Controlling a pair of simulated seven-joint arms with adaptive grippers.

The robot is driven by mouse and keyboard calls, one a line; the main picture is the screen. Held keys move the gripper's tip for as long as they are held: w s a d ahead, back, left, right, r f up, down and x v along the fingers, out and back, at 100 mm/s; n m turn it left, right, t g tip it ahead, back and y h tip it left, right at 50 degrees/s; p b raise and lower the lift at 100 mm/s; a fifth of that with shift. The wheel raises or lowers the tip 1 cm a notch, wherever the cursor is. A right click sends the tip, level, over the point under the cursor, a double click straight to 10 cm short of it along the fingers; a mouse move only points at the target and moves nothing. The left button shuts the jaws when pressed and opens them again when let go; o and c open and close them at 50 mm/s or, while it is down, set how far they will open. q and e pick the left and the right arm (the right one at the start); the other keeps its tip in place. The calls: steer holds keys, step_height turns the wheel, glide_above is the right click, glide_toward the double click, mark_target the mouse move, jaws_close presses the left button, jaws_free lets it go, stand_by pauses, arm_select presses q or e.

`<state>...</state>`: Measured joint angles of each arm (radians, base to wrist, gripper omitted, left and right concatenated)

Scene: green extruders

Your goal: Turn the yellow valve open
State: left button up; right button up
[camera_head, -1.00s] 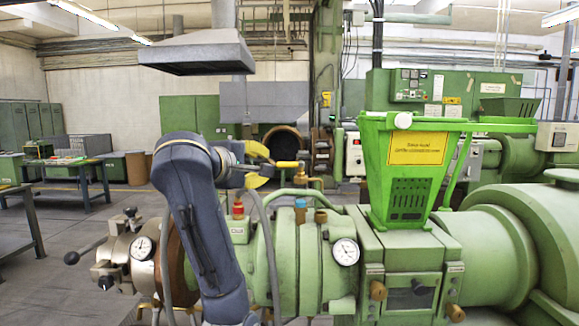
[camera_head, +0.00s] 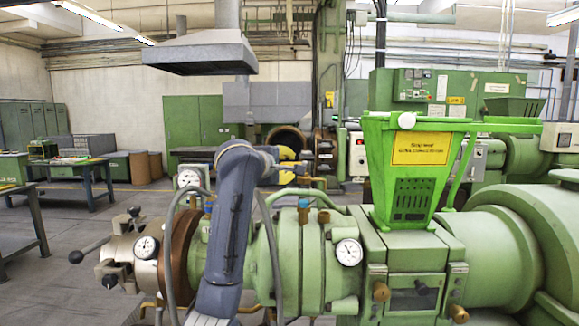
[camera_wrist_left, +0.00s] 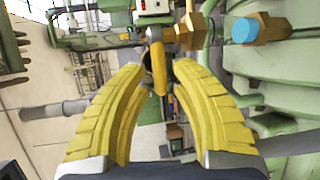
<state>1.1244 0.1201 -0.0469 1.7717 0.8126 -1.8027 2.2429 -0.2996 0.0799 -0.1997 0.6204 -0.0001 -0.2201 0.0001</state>
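The yellow valve handle shows in the left wrist view (camera_wrist_left: 158,68) as a yellow bar just beyond and between the fingertips. In the head view the handle (camera_head: 294,164) is partly hidden by the gripper and sits by brass fittings above the green extruder (camera_head: 299,250). My left gripper (camera_head: 288,165) is at the handle, with its yellow fingers above and below it. In the wrist view the gripper (camera_wrist_left: 157,75) is open, with a clear gap between its fingers. I cannot tell whether a finger touches the handle. My right gripper is not in view.
A brass fitting with a blue cap (camera_wrist_left: 245,30) is close to the right finger in the wrist view. Benches (camera_head: 80,170) stand at the left, with open floor between.

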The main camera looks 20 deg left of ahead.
arm_select(q)
steer(key=shift+x, duration=1.2)
jaws_close()
